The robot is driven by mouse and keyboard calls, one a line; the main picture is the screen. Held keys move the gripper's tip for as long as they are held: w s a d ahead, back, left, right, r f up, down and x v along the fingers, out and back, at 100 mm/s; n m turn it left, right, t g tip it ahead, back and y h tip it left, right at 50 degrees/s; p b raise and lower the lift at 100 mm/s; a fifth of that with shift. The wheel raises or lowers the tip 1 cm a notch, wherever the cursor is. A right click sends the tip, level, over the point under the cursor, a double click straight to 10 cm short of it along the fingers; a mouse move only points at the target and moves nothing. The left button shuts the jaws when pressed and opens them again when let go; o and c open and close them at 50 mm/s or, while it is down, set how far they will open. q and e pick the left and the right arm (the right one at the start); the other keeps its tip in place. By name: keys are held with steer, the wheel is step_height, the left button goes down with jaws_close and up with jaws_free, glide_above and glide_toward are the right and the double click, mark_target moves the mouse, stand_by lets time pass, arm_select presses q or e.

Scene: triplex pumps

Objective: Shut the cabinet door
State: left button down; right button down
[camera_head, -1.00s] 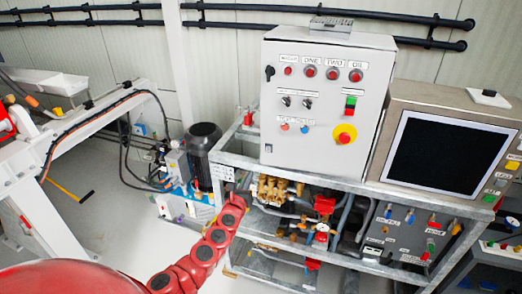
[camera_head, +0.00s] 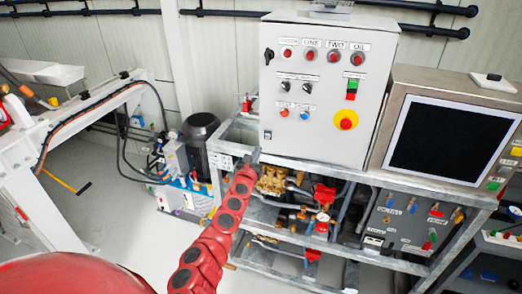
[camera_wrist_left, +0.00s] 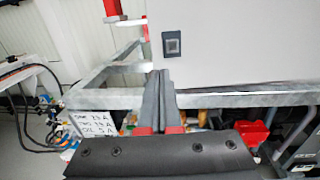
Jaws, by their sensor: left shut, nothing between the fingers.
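The cabinet door (camera_head: 320,130) is the pale grey front panel with red buttons, switches and a yellow-and-red stop button. It looks flush or nearly flush with the cabinet; I cannot tell whether a thin gap remains. In the left wrist view the door (camera_wrist_left: 235,40) fills the upper right, with a small dark square latch (camera_wrist_left: 172,44). My left gripper (camera_head: 254,156) is shut and empty at the door's lower left corner. In the left wrist view its fingertips (camera_wrist_left: 160,76) are just below the latch; contact with the door is unclear. My right gripper is not in view.
A galvanised frame (camera_head: 300,165) runs under the cabinet, with brass and red pump fittings (camera_head: 272,180) below. A monitor (camera_head: 450,147) stands at the right. A dark motor (camera_head: 201,130) stands left of the frame. Open floor shows at the left.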

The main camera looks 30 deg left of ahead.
mark_target(263, 140)
arm_select(q)
steer(key=b+x, duration=0.1)
steer(key=x, duration=0.1)
steer(key=shift+w+f, duration=0.1)
steer(key=shift+w, duration=0.25)
steer(key=shift+w+a, duration=0.1)
steer(key=shift+w, duration=0.2)
steer(key=shift+w+a, duration=0.15)
steer(key=shift+w, duration=0.05)
steer(key=shift+w+f, duration=0.1)
steer(key=shift+w, duration=0.35)
steer(key=shift+w+b, duration=0.25)
steer(key=shift+b, duration=0.05)
